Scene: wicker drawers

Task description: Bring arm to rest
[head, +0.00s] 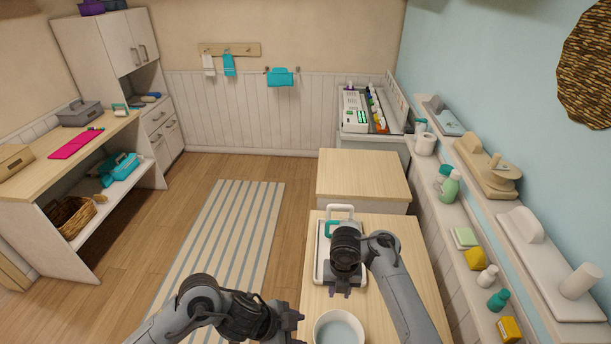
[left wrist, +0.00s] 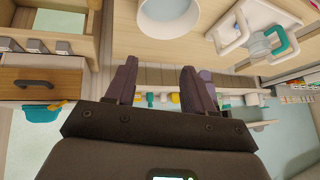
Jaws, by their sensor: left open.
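My left arm comes in low in the head view, its gripper (head: 292,322) over the left edge of the near wooden table, beside the bowl. In the left wrist view the left gripper (left wrist: 160,88) has two dark fingers well apart with nothing between them. My right gripper (head: 340,291) is over the near table, in front of the white tray (head: 321,245). Its two small prongs look apart, and I see nothing held in it. The right wrist hides part of the tray and of the teal handle (head: 360,228) there.
A white bowl (head: 317,326) stands at the table's front; it also shows in the left wrist view (left wrist: 145,12). A lower wooden cabinet top (head: 362,175) behind is clear. Shelves with bottles and sponges (head: 463,238) line the right wall. A striped rug (head: 225,230) lies left on open floor.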

